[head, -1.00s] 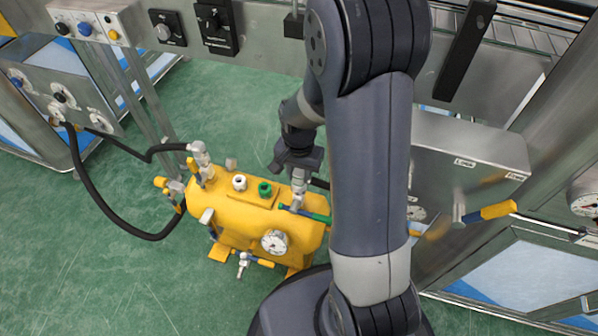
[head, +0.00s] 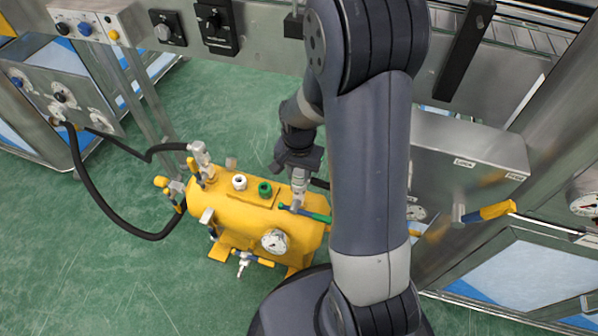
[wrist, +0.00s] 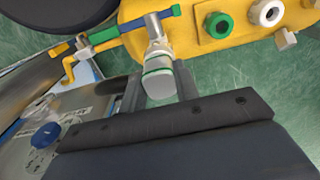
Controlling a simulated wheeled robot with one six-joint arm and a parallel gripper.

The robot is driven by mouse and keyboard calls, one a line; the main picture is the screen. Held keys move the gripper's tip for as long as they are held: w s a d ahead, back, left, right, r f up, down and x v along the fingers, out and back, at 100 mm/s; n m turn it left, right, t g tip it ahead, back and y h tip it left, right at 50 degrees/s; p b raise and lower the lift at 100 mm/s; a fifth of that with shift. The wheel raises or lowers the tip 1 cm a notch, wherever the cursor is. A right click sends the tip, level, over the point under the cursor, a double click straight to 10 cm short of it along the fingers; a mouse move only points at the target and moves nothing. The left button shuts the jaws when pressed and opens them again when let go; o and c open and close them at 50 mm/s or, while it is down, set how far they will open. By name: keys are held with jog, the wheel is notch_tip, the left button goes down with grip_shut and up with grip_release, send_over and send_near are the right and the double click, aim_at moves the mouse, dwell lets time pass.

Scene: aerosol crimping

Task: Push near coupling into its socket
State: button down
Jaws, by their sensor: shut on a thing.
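The near coupling (head: 299,186) is a metal fitting at the right end of the yellow tank (head: 235,222). In the wrist view the coupling (wrist: 158,78) shows a green ring, between my two fingers. My gripper (head: 298,172) is shut on it from above; its fingers also flank it in the wrist view (wrist: 158,88). A green-handled valve (head: 312,214) sits right by the coupling. A green-ringed port (head: 265,189) and a white-ringed port (head: 239,182) are on the tank top, left of the coupling. The coupling's joint with any socket is hidden.
A black hose (head: 105,207) loops from a fitting on the tank's left to the panel at left. A gauge (head: 274,241) is on the tank front. Green floor is open at left.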

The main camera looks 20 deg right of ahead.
jog(key=shift+f, duration=0.15)
dwell(0.3)
jog(key=c, duration=1)
grip_release()
notch_tip(320, 180, up, 11)
jog(key=p, duration=0.3)
jog(key=shift+f, duration=0.1)
notch_tip(320, 180, down, 11)
jog(key=b, duration=0.3)
jog(key=shift+r, duration=0.25)
